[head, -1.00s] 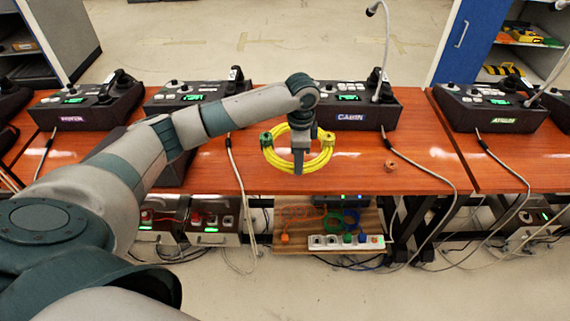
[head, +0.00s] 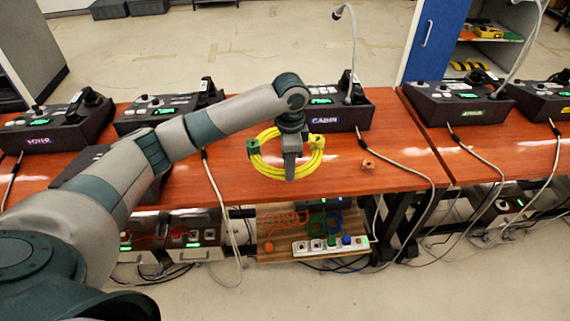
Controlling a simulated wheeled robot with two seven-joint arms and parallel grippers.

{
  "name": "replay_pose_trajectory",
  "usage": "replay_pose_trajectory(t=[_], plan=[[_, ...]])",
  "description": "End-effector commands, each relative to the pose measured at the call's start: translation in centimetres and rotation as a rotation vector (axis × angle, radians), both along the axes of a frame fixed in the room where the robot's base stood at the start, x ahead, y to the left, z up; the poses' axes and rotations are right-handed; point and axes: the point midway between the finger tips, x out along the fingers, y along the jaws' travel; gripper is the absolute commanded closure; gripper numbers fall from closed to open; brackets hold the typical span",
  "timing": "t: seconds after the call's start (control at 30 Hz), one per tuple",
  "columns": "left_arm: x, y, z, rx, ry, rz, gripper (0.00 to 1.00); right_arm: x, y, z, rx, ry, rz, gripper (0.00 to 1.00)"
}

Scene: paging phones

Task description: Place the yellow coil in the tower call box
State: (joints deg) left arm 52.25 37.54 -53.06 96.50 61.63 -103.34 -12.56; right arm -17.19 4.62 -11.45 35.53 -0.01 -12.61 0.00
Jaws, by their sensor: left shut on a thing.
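The yellow coil (head: 264,168) is a bundled cable ring with a green connector at its left side and a yellow-green one at its right. My left gripper (head: 290,168) points down and is shut on the coil, in front of the call box labelled CABIN (head: 345,118). I cannot tell how far the coil is above the table. A dark call box with a purple label (head: 55,122) stands at the far left; its small label looks like TOWER or FOYER. Another call box (head: 165,112) stands between it and CABIN, its label hidden by my arm. My right gripper is out of view.
The orange-brown table (head: 400,170) carries more call boxes at right (head: 460,106). A small brown block (head: 368,166) lies right of the coil. Grey cables hang over the front edge. A gooseneck microphone (head: 352,55) rises by CABIN. A power strip (head: 330,246) sits below.

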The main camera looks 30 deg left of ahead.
Motion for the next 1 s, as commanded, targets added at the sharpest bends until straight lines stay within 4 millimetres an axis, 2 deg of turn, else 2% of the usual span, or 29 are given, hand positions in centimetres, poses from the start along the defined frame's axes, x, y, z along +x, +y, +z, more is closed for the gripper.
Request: replay_pose_trajectory(t=[0.17,0.37,0.57,1.0], plan=[[-0.4,-0.2,-0.2,0.001,0.0,0.021,1.0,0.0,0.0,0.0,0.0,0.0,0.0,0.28],[-2.4,-0.9,-1.2,0.009,0.005,0.116,1.0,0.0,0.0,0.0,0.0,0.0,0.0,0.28],[-5.9,-2.2,-2.8,0.017,0.007,0.295,1.0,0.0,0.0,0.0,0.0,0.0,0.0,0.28],[-15.2,-4.8,-5.2,0.016,0.002,0.768,1.0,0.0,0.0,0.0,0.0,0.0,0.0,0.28]])
